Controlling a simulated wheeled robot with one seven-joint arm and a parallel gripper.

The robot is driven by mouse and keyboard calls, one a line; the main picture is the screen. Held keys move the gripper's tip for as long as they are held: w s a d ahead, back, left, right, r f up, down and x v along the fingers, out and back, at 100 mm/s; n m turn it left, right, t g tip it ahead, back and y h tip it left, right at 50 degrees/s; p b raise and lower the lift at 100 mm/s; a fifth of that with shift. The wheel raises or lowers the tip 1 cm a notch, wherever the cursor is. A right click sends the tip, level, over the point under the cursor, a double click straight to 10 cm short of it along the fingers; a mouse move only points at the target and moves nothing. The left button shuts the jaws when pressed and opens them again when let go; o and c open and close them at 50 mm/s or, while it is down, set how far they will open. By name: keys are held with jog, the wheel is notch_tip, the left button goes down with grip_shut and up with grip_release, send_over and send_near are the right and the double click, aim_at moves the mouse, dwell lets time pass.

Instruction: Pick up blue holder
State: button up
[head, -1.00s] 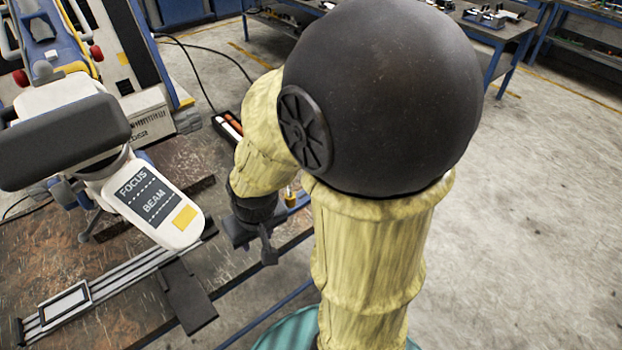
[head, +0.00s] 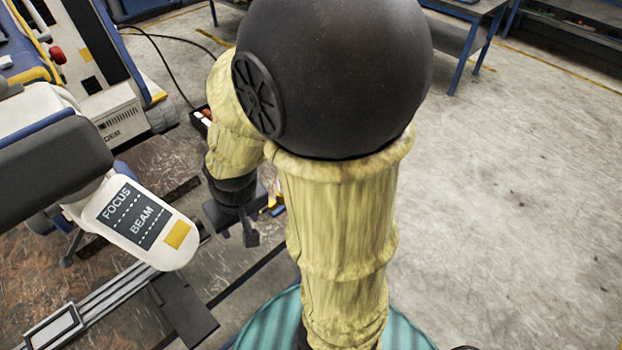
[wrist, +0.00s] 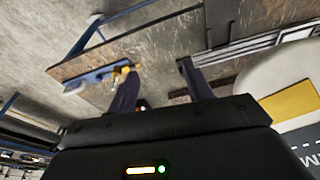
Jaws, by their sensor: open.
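A blue holder (wrist: 98,75) with a yellow piece on it lies near the table's edge, left of my fingers in the wrist view. In the head view a small part of the blue holder (head: 279,210) shows just right of my gripper, partly hidden by my arm. My gripper (head: 249,236) is above the table's edge, fingers pointing down. In the wrist view my gripper (wrist: 159,68) is open with nothing between its two fingers. The left finger overlaps the holder's right end in the picture; I cannot tell whether they touch.
A white microscope panel marked FOCUS and BEAM (head: 145,222) stands close left of my gripper. A metal rail (head: 115,292) and a dark plate (head: 183,308) lie on the worn brown table (head: 115,325). Open concrete floor (head: 510,200) is on the right.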

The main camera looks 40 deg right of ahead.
jog(key=w+d+f+m+y+b, duration=0.2)
jog(key=d+f+m+y+b, duration=0.3)
jog(key=f+m, duration=0.45)
jog(key=w+d+f+m+y+b, duration=0.2)
jog(key=d+f+m+y+b, duration=0.35)
jog(key=f, duration=0.75)
jog(key=d+f+m+t+h+b, duration=0.3)
jog(key=d+m+t, duration=0.4)
jog(key=d+m, duration=0.3)
jog(key=d+f+m+t+h+b, duration=0.4)
jog(key=d+f+m+t+h, duration=0.2)
jog(key=d, duration=0.8)
jog(key=m+t, duration=0.2)
jog(key=m, duration=0.1)
jog(key=shift+m+t, duration=0.3)
jog(key=shift+m, duration=0.1)
jog(key=shift+w+a, duration=0.1)
jog(key=shift+w, duration=0.05)
jog(key=w, duration=0.8)
jog(key=w+a+p, duration=0.1)
jog(key=w, duration=0.3)
jog(key=shift+w, duration=0.1)
jog(key=shift+d, duration=0.1)
